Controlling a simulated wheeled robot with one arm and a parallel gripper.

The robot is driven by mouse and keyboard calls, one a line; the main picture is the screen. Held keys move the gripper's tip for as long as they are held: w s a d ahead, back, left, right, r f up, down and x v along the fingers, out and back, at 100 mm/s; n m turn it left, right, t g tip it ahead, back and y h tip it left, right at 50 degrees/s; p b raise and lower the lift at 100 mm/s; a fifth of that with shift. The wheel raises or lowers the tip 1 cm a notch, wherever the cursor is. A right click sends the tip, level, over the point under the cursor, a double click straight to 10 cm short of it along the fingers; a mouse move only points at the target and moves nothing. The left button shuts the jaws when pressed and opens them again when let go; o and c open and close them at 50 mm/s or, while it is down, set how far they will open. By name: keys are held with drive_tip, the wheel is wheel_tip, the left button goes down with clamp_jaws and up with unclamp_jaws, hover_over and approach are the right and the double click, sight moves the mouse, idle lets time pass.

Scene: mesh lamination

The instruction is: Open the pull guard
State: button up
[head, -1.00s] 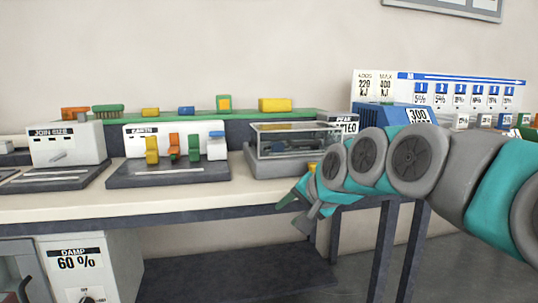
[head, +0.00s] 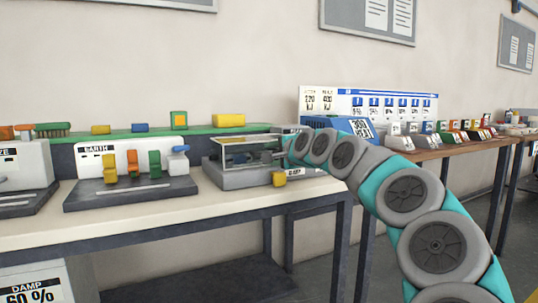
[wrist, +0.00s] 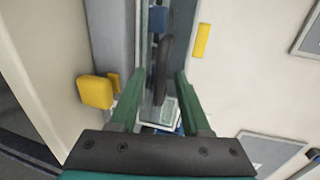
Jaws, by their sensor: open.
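The clear-sided guard (head: 248,153) stands on a grey base (head: 240,178) on the white bench, with a yellow knob (head: 279,178) at its front right. The knob also shows left of my fingers in the wrist view (wrist: 95,92). My arm's end reaches the right end of the guard in the head view, where the fingertips are not clear. In the wrist view my gripper (wrist: 160,85) is open, its two green fingers either side of a dark bar (wrist: 163,70). I cannot tell whether they touch it.
A block machine labelled EARTH (head: 125,160) with coloured levers stands left of the guard. A blue box with a label (head: 345,126) and a panel of blue-marked cards (head: 380,103) stand behind my arm. The bench front (head: 200,217) is clear.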

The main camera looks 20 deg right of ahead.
drive_tip(key=shift+w+a+f, duration=0.1)
drive_tip(key=shift+w+f, duration=0.05)
drive_tip(key=shift+w, duration=0.45)
clamp_jaws()
idle(1.1)
